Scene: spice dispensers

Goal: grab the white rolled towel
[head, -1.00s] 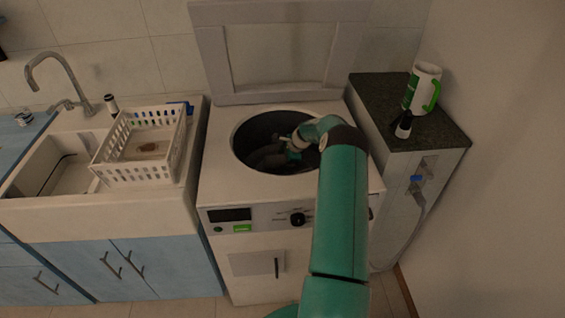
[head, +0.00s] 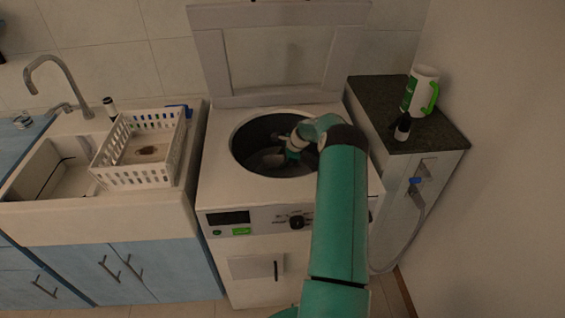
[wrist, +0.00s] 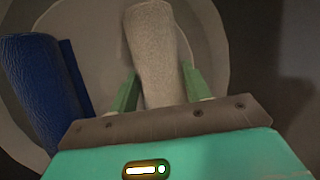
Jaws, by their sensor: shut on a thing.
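The white rolled towel (wrist: 155,55) is between the two green fingers of my gripper (wrist: 158,90) in the wrist view. It looks off-white with a rough texture, and the fingers are shut on it from both sides. In the head view my gripper (head: 290,152) reaches down into the round opening of the white top-loading washing machine (head: 215,185). The towel is hard to make out there in the dark drum. A dark blue roll (wrist: 42,85) lies to the left of my gripper in the wrist view, inside the drum.
The machine's lid (head: 280,98) stands open behind the opening. A white basket (head: 150,178) stands beside the sink at the left. A white-and-green mug (head: 421,88) and a small dark bottle (head: 402,128) stand on the dark counter at the right.

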